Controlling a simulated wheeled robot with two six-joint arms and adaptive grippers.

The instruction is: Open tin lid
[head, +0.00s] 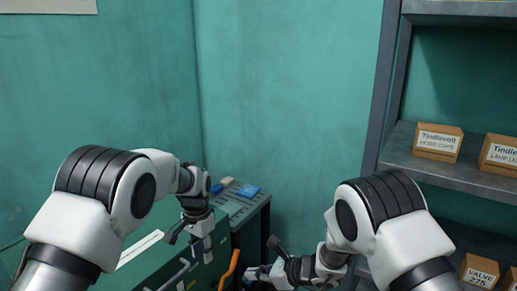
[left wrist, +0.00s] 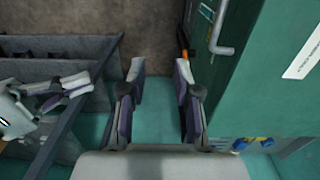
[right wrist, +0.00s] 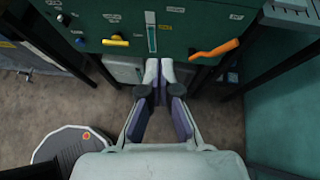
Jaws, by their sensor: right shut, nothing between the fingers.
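I cannot make out a tin or its lid for sure. A large green cabinet (head: 150,262) with a grey bar handle (head: 174,275) stands at the lower left of the head view. The handle also shows in the left wrist view (left wrist: 221,42), right of the fingers. My left gripper (head: 203,250) points down beside the green cabinet; its fingers are apart and empty in the left wrist view (left wrist: 160,75). My right gripper (head: 257,274) is low near the orange lever (head: 229,268). In the right wrist view its fingers (right wrist: 160,70) are together with nothing between them.
A green panel (right wrist: 125,22) with a yellow handle (right wrist: 116,41) and labels faces my right gripper. Small blue items (head: 248,190) lie on the grey-edged bench. A shelf (head: 450,170) with cardboard boxes (head: 438,142) stands at the right. Floor shows below the panel.

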